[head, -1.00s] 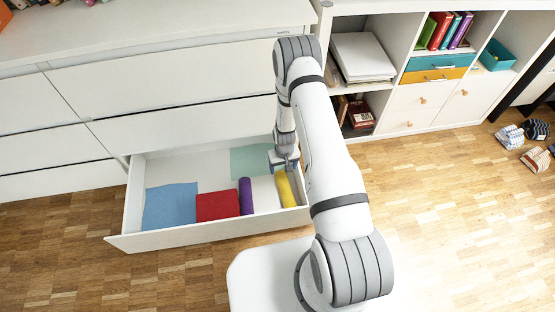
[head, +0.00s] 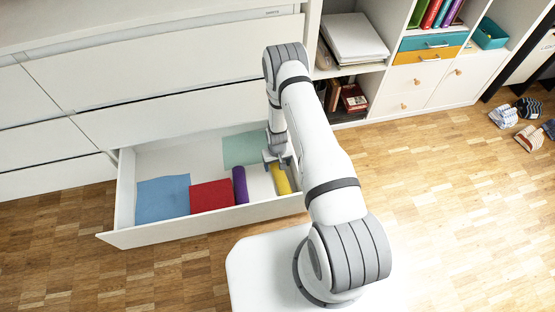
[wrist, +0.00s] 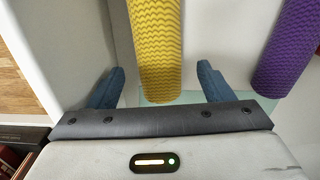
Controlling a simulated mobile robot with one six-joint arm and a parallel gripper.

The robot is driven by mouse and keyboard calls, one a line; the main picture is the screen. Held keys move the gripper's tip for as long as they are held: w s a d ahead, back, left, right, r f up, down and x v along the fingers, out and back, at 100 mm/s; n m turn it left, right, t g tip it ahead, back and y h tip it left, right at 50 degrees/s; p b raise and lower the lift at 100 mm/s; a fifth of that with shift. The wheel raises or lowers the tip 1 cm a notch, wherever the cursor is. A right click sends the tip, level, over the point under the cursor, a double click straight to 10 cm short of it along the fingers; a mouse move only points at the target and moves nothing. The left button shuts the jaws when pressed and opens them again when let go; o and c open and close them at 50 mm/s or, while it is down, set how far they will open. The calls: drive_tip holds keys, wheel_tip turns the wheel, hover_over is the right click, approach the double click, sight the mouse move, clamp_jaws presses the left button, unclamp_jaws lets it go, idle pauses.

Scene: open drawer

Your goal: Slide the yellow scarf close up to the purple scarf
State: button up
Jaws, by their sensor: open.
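The yellow scarf (head: 281,180) is a roll near the right wall of the open drawer (head: 190,234). The purple scarf (head: 240,185) is a roll to its left, with bare white drawer floor between them. My gripper (head: 277,158) is low in the drawer at the far end of the yellow scarf. In the wrist view my gripper (wrist: 160,85) is open, with one blue finger on each side of the yellow scarf (wrist: 157,45) and a gap on both sides. The purple scarf (wrist: 288,45) lies apart, to the right there.
A red folded cloth (head: 211,195) sits left of the purple scarf, and a blue cloth (head: 162,198) sits farther left. A pale green cloth (head: 241,149) lies at the back, partly behind my arm. The drawer's right wall is near the yellow scarf.

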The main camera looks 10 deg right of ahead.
sight(277, 167)
drive_tip(key=shift+f+b, duration=0.5)
drive_tip(key=shift+f, duration=1.6)
drive_tip(key=c, duration=1.1)
drive_tip(key=shift+a+b, duration=0.7)
drive_tip(key=shift+a, duration=3.4)
drive_tip(key=o, duration=1.1)
drive_tip(key=shift+r, duration=0.15)
wheel_tip(277, 167, up, 8)
drive_tip(key=p, duration=0.2)
drive_tip(key=shift+f+p, duration=0.2)
drive_tip(key=shift+p, duration=0.2)
